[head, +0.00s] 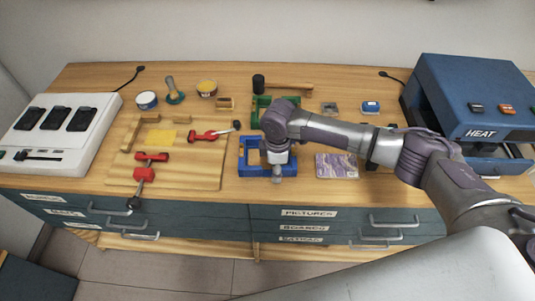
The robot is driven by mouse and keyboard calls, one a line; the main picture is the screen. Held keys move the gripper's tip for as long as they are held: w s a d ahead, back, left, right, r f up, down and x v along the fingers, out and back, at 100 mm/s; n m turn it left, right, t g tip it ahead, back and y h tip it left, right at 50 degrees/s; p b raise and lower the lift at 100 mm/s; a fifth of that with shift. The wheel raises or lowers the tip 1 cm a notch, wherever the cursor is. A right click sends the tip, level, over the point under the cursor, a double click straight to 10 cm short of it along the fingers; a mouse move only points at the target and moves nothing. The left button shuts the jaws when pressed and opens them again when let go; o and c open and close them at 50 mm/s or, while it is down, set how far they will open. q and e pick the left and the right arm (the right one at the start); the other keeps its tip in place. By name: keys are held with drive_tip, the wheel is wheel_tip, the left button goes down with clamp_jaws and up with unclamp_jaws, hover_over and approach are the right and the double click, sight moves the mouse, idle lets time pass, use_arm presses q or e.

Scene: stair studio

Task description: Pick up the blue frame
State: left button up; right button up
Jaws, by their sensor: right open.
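The blue frame (249,169) lies flat on the wooden bench, near its front edge and left of the patterned card. My right gripper (278,177) is over the right part of the blue frame and hides that part. It points down and is open. I cannot tell whether its fingers touch the frame. My left gripper is not in view.
A green frame (262,103) lies behind the blue one, near a hammer (280,85). A wooden board (190,178) with red clamps (152,156) is to the left. A patterned card (337,165) is to the right. A blue heat press (470,105) stands at far right.

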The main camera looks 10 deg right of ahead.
clamp_jaws()
drive_tip(key=shift+r, duration=0.1)
